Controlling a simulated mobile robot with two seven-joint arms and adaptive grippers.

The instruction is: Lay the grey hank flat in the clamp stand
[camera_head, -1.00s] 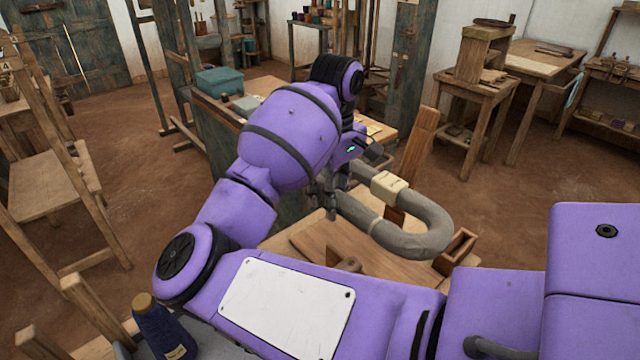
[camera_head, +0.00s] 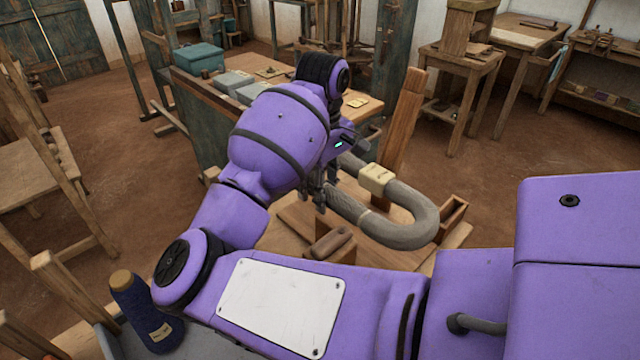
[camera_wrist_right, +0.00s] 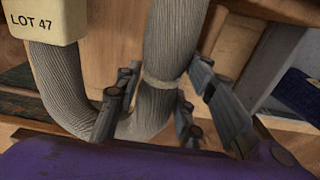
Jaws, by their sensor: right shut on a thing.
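The grey hank (camera_head: 412,232) is a thick U-shaped loop with a cream label (camera_head: 376,180). In the right wrist view the hank (camera_wrist_right: 174,40) fills the middle, and its label (camera_wrist_right: 42,20) reads LOT 47. My right gripper (camera_head: 322,196) is shut on one leg of the hank, near a pale tie; its fingers (camera_wrist_right: 155,104) lie on both sides of that leg. A wooden stand with a tall upright board (camera_head: 402,122), which looks like the clamp stand, is under and behind the hank. I cannot tell whether they touch. My left gripper is not in view.
A wooden block (camera_head: 331,243) lies on the wooden surface beside the hank. A small open wooden box (camera_head: 453,214) is at its right. A dark blue yarn cone (camera_head: 140,305) stands at lower left. Behind, a bench holds a teal box (camera_head: 199,57) and grey blocks (camera_head: 232,82).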

